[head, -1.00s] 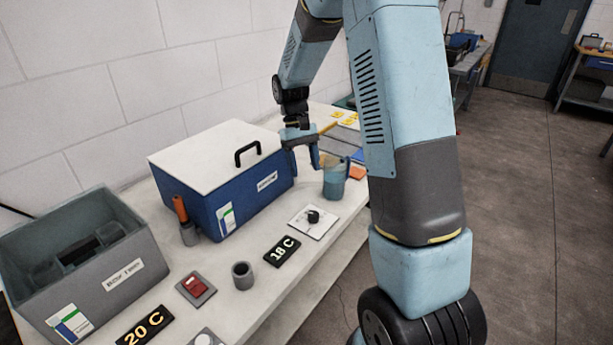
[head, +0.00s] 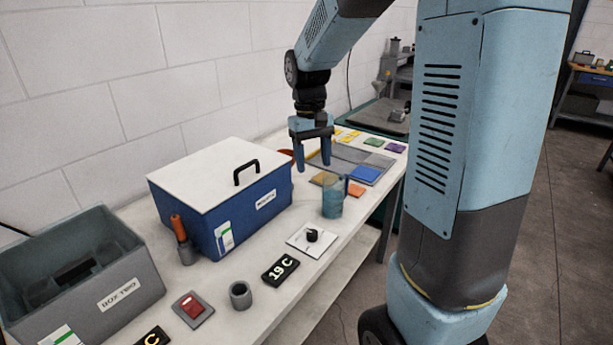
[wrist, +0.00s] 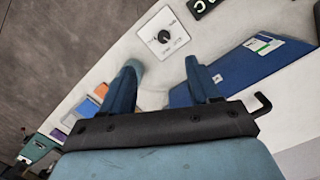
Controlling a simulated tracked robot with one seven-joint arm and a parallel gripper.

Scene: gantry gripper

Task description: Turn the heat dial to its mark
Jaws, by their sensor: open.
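The heat dial is a black knob (head: 312,235) on a white square plate (head: 300,244) on the bench, right of the blue box. In the wrist view the knob (wrist: 163,37) shows beyond my fingertips, with small dark marks on its plate too small to read. My gripper (head: 313,168) is open and empty, pointing down above the bench, behind and apart from the dial. In the wrist view the two fingers (wrist: 162,75) stand wide apart.
A blue translucent jug (head: 332,199) stands close behind the dial. The blue box (head: 253,217) with a white lid and black handle is to the left. A grey cup (head: 240,294), a red switch (head: 192,308) and a grey open box (head: 130,278) stand nearer.

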